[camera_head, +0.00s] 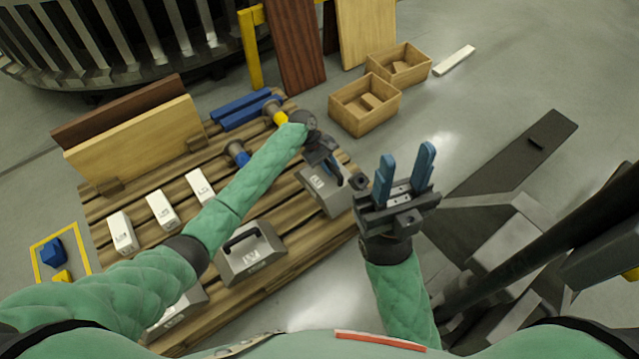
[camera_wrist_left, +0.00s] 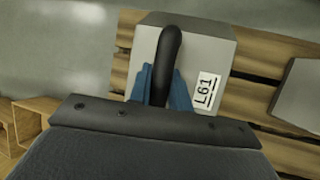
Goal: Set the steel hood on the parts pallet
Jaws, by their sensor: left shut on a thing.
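The steel hood (camera_head: 318,195) is a grey box with a black handle and a white label. It is at the right edge of the wooden parts pallet (camera_head: 276,206). My left gripper (camera_head: 334,172) is at its top. In the left wrist view the blue fingers are shut on the handle of the hood (camera_wrist_left: 207,42), whose label reads L61. I cannot tell whether its underside touches the planks. My right gripper (camera_head: 404,170) is open and empty, right of the pallet, with its blue fingers pointing up.
A second grey hood (camera_head: 249,256) is on the pallet's near part, with another partly hidden behind my left arm. Several white blocks (camera_head: 161,210) stand at the left. Boards (camera_head: 135,140) stand upright at the back. Two wooden boxes (camera_head: 365,105) are on the floor beyond.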

